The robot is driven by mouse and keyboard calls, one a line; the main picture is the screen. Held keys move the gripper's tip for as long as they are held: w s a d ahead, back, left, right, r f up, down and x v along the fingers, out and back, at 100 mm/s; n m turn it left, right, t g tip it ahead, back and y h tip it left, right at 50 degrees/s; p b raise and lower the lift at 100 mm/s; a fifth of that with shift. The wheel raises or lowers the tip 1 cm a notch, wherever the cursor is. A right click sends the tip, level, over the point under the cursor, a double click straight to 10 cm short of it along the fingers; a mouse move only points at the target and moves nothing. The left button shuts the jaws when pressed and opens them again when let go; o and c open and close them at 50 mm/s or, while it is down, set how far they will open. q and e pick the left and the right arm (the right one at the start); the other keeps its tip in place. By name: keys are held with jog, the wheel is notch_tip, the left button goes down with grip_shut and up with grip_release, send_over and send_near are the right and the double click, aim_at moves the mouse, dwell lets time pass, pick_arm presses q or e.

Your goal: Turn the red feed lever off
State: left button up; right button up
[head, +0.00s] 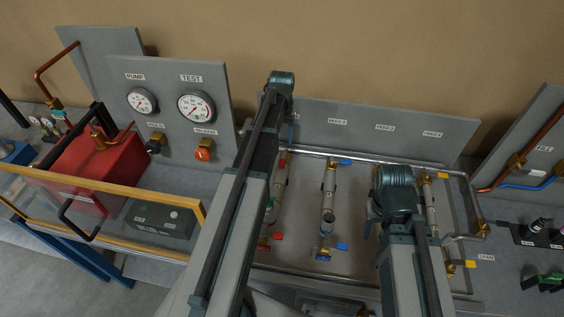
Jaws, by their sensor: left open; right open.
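The tray (301,256) holds several upright-running coil pipes with coloured levers at their ends. A red lever (283,162) shows at the top of the leftmost visible coil, just right of my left arm. Another red lever (277,236) shows at that coil's lower end. I cannot tell which is the feed lever or how far it is turned. My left gripper (279,88) is above the back panel, beyond the upper red lever; its fingers are mostly hidden and it appears empty. My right gripper (392,207) is open over the right part of the tray, away from the red levers.
Blue levers (342,246) and yellow levers (470,264) sit on other coils. The back panel (310,110) carries labels. A gauge panel (180,135), a red tank (98,166) and a yellow-framed guard (120,183) stand left. A black rack (538,236) stands right.

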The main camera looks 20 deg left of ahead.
aim_at(282, 163)
pick_arm(q)
notch_tip(282, 163, down, 12)
jog(key=b, duration=1.1)
grip_shut()
dwell(0.9)
